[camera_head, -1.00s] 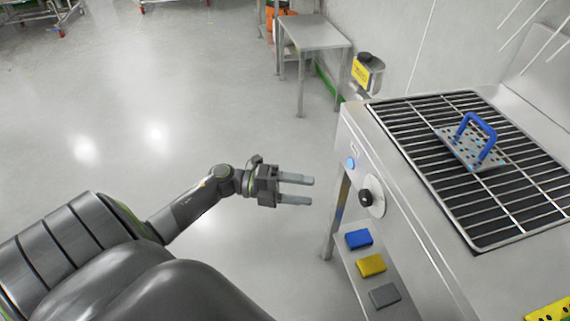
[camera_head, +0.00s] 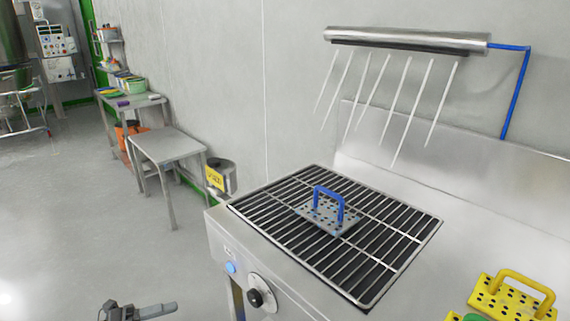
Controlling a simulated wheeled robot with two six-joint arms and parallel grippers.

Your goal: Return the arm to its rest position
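My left gripper (camera_head: 165,312) is at the bottom edge of the head view, left of the steel bench (camera_head: 218,232) and apart from it. The edge of the picture cuts it off. One grey finger shows, pointing right, and the other is not clearly visible, so its opening cannot be judged. I see nothing held in the part that shows. My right arm and gripper are not in view.
A perforated plate with a blue handle (camera_head: 328,212) lies on the black grate (camera_head: 290,244). A yellow perforated plate (camera_head: 512,298) lies at the lower right. A spray bar (camera_head: 405,40) hangs above. A small steel table (camera_head: 168,146) stands left. Open floor (camera_head: 70,225) lies at left.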

